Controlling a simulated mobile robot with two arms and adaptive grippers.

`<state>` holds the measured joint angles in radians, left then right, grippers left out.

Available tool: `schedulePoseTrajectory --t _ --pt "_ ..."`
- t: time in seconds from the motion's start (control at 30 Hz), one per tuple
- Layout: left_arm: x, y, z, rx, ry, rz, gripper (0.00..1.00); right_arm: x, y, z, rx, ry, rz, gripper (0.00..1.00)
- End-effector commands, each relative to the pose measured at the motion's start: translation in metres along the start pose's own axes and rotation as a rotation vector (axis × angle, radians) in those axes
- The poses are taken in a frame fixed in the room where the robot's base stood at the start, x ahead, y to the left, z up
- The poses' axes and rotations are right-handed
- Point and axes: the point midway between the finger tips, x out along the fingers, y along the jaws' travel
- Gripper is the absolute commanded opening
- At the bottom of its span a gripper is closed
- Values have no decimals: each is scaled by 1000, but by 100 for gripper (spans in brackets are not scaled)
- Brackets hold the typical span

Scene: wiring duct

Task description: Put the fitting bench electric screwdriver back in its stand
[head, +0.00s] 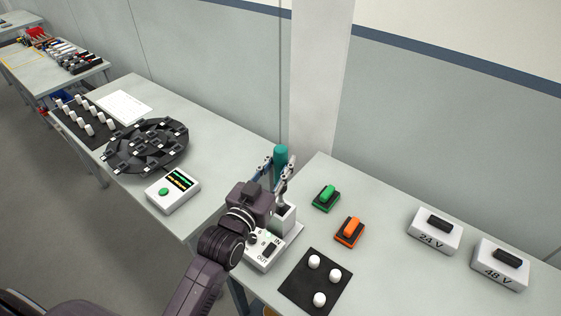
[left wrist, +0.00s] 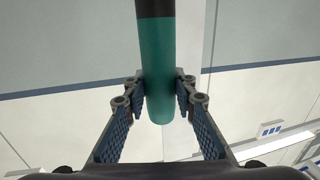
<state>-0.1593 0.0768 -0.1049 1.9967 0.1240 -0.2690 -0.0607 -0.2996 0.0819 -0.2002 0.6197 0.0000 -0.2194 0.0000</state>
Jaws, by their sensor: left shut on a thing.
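The electric screwdriver shows as an upright teal cylinder (head: 280,154) in the head view. In the left wrist view its teal body (left wrist: 159,65) has a black section at the top of the picture. My left gripper (head: 275,174) is shut on it, one finger on each side; the fingertips also press on it in the left wrist view (left wrist: 158,88). A white block (head: 285,219), which looks like the stand, rises from a white base marked IN and OUT (head: 266,262) just below the gripper. My gripper hides the screwdriver's lower part, so I cannot tell whether it touches the block.
A black mat (head: 302,295) with white pegs lies in front. Green (head: 326,198) and orange (head: 349,232) tools sit on black holders to the right, then 24 V (head: 428,240) and 48 V (head: 493,272) boxes. A white device (head: 172,194) and round black carousel (head: 133,163) stand left.

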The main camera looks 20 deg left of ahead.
Motion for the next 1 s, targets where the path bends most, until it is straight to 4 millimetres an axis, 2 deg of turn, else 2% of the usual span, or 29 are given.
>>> schedulePoseTrajectory --t 0.37,1.0 --pt "0 0 0 0 3 0 0 0 0 -1 0 1 0 0" --pt "0 0 32 0 2 0 0 22 -3 1 2 1 -3 0"
